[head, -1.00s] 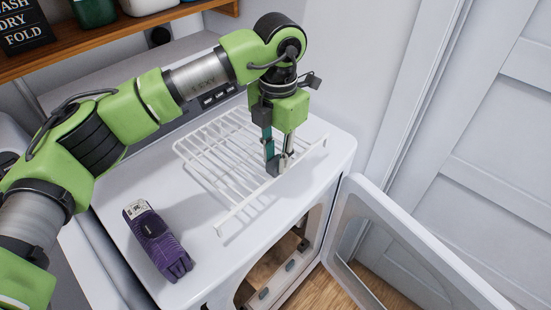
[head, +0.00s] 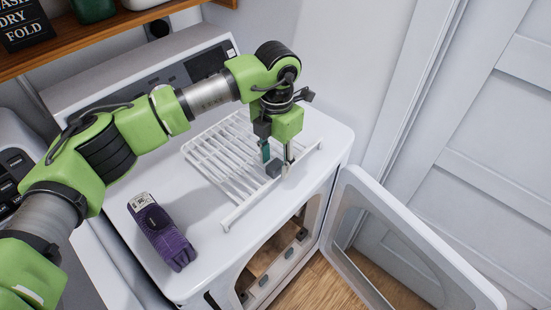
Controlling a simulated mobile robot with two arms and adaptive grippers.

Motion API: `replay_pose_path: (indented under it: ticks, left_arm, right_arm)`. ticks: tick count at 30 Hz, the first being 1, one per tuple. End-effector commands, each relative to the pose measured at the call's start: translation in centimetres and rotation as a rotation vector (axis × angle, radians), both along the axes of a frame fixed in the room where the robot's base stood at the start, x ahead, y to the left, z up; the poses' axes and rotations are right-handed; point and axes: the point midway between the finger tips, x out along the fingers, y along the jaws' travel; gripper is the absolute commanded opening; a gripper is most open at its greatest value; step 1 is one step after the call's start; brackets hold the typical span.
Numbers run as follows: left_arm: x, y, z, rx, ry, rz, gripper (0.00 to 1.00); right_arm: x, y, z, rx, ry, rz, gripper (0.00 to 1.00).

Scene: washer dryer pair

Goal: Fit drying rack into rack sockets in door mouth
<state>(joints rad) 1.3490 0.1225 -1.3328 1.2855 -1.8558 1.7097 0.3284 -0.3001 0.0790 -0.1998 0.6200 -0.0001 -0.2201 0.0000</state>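The white wire drying rack (head: 215,150) lies on top of the white dryer (head: 145,275). Its long front rail runs along the dryer top's front edge. My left gripper (head: 279,168) points down at this rail, right of the rail's middle. A gap shows between its fingers, and the fingertips are close to the rail; I cannot tell whether they touch it. The door mouth (head: 275,262) is open below, on the dryer's front, with small grey blocks inside its lower edge; most of the inside is hidden. My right gripper is not in view.
A purple folded item (head: 163,236) with a pale label lies on the dryer top, left of the rack. The dryer door (head: 420,250) stands open to the right. A wooden shelf (head: 110,40) is above at the back left. A wall and white panelled door are at right.

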Motion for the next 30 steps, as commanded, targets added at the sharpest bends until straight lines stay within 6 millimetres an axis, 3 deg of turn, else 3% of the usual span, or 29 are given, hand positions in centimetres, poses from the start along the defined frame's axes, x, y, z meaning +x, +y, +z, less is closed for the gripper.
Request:
replay_pose_path:
  ticks: [11,24,30]
  left_arm:
    - [0.1,0.0,0.8,-0.002,-0.004,0.0,0.38]
    - [0.0,-0.1,9.3,-0.001,-0.004,0.001,0.38]
    - [-0.1,-0.1,11.7,0.0,-0.001,0.0,0.38]
  right_arm:
    - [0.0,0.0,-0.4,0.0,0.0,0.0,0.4]
    - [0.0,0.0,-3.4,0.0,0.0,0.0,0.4]
    - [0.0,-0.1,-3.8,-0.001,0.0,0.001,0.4]
